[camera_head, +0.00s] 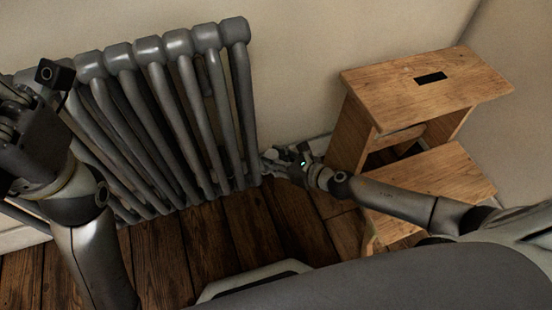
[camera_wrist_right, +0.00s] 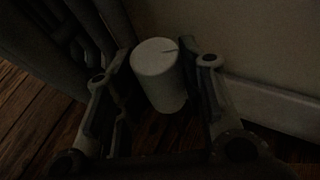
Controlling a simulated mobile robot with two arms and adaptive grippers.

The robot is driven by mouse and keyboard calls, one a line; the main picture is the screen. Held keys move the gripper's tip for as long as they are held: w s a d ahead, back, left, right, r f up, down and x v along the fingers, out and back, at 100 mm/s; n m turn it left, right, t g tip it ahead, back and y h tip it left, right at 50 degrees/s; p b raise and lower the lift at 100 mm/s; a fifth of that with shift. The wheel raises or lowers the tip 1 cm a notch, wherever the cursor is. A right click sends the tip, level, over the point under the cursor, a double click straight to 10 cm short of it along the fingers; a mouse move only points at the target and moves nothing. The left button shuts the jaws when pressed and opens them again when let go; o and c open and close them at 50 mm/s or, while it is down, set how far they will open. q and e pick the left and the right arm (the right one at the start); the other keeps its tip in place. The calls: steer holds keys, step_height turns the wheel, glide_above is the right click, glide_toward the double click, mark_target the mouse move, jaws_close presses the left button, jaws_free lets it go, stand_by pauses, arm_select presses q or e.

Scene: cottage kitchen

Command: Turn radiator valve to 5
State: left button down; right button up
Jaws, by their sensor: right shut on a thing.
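The radiator (camera_head: 165,110) is dark grey with several columns and stands against the wall. The radiator valve (camera_wrist_right: 160,74) is a white cylinder with a dark line on its top face, seen in the right wrist view. My right gripper (camera_wrist_right: 166,88) is shut on it, with one finger on each side. In the head view my right gripper (camera_head: 284,158) is at the radiator's lower right end and hides the valve. My left gripper (camera_head: 22,110) is raised at the left edge, in front of the radiator; its fingers are not clear. Any numbers on the valve are too dark to read.
A wooden step stool (camera_head: 425,90) stands right of the radiator, close to my right forearm. The dark plank floor (camera_head: 225,240) is clear in front of the radiator. A pale skirting board (camera_wrist_right: 275,108) runs along the wall beside the valve.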

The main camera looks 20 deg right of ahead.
steer(key=o, duration=0.7)
steer(key=shift+o, duration=0.2)
steer(key=v, duration=1.2)
steer(key=shift+f, duration=0.1)
